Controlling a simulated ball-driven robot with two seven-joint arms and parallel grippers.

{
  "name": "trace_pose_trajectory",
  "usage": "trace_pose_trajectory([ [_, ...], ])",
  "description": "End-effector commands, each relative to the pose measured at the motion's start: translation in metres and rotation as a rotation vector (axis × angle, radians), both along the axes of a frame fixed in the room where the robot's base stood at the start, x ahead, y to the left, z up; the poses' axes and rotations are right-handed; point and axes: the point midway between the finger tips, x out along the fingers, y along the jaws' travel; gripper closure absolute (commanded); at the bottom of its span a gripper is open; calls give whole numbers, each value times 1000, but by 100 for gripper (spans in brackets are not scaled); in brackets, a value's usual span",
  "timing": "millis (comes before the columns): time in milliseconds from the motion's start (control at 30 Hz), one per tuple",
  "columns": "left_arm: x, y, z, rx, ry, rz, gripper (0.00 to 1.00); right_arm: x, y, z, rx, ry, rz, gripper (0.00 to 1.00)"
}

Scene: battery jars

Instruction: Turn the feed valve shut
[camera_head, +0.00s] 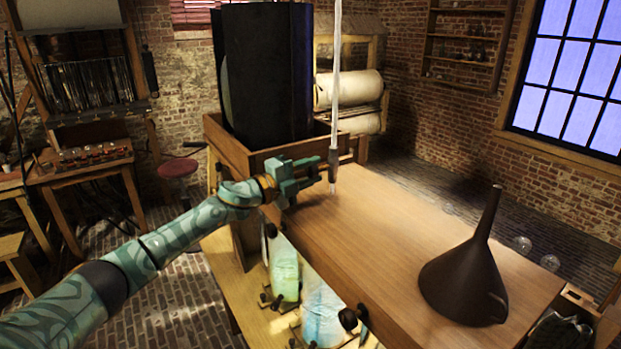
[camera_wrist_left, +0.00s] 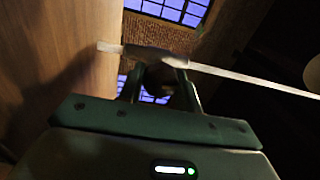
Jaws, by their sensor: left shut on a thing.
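The feed valve (camera_head: 333,158) is a small dark fitting on a pale upright tube (camera_head: 337,70), just above the wooden bench top. My left gripper (camera_head: 324,169) reaches it from the left and is shut on it. In the left wrist view the tube (camera_wrist_left: 245,78) runs sideways, with the dark valve (camera_wrist_left: 150,54) beyond my left gripper (camera_wrist_left: 158,80). The fingers partly hide the part they hold, so the handle's angle is hard to tell. My right gripper is not in view.
A dark funnel (camera_head: 462,280) stands upside down on the right of the bench top (camera_head: 400,225). A tall dark vessel (camera_head: 265,75) stands in a wooden tray (camera_head: 240,150) behind my left gripper. Jars with pale green (camera_head: 284,270) and blue (camera_head: 322,310) contents stand below the bench's left edge.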

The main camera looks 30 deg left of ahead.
Motion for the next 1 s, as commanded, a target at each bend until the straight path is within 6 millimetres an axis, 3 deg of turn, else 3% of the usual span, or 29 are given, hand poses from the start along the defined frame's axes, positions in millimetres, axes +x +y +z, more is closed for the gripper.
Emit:
trace_pose_trajectory([
  [400, 0, -1, -1, 155, -90, -2, 89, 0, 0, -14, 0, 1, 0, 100],
  [933, 0, -1, -1, 178, -102, -2, 89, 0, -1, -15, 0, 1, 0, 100],
  [967, 0, -1, -1, 178, -102, -2, 63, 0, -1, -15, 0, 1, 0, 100],
  [1000, 0, -1, -1, 178, -102, -2, 52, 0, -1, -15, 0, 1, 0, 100],
])
